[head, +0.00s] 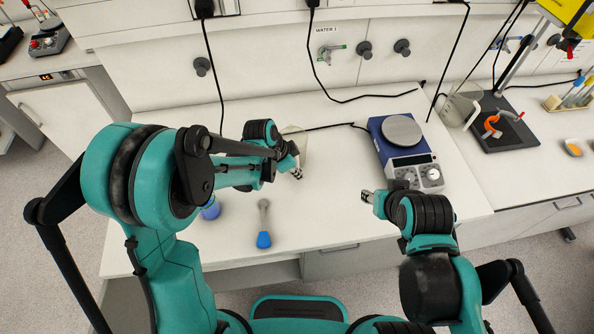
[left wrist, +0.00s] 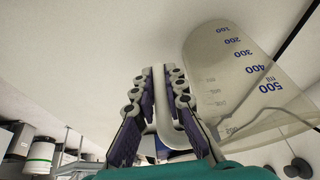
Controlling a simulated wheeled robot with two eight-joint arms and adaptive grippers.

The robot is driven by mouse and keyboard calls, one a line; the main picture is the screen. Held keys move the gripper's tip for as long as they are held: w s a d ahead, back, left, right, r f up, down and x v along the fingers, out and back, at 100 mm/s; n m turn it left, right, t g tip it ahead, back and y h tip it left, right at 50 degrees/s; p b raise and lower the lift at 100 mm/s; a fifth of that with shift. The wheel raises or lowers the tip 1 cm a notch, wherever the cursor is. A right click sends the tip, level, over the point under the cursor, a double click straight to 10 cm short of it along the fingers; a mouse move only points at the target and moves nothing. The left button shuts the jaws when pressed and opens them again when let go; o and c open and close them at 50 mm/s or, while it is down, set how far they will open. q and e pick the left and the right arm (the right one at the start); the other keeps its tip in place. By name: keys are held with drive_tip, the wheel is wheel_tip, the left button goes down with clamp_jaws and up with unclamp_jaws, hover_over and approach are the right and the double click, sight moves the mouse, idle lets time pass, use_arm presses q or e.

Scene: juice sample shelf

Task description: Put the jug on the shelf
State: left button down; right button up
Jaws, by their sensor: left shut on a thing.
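The jug is a translucent measuring jug with blue millilitre marks, clearest at the right of the left wrist view (left wrist: 222,70). In the head view the jug (head: 301,141) is pale and partly hidden behind my left gripper (head: 295,172). In the left wrist view my left gripper (left wrist: 170,100) is shut on the jug's white handle, which runs between its fingers. I cannot tell whether the jug's base touches the bench. My right gripper (head: 368,196) is over the bench, apart from the jug; its finger gap is too small to judge. I cannot make out which surface is the shelf.
A blue hotplate (head: 403,150) stands on the white bench (head: 340,225), right of the jug. A blue-bottomed flask (head: 264,238) and a blue container (head: 211,208) are near the front edge. Black cables hang at the back. Bare bench lies between my grippers.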

use_arm(q)
drive_tip(key=c, duration=1.6)
unclamp_jaws()
drive_tip(key=shift+f, duration=0.1)
